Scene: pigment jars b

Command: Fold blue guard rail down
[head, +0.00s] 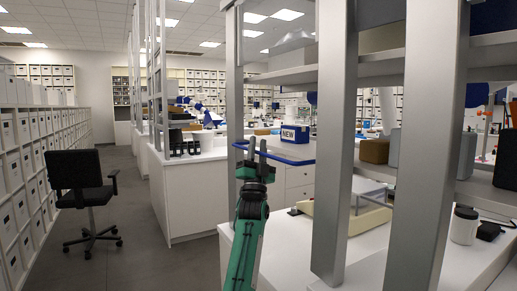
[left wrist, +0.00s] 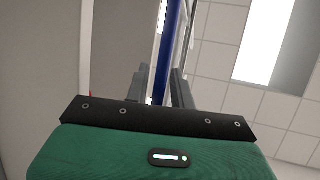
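The blue guard rail (head: 290,159) is a thin blue bar with rounded corners, at the edge of the white counter behind the metal posts in the head view. It also shows in the left wrist view (left wrist: 170,45) as a blue bar running up from between the fingers. My left gripper (head: 257,142) points upward at the rail's left part, its fingers apart; it also shows in the left wrist view (left wrist: 160,88). The rail lines up with the gap between the fingers; whether they touch it I cannot tell. My right gripper is out of view.
Metal posts (head: 333,130) and shelves stand close on the right. A blue and white box marked NEW (head: 294,134) sits behind the rail. A white jar (head: 464,226) stands on the near counter. A black chair (head: 82,185) stands in the left aisle.

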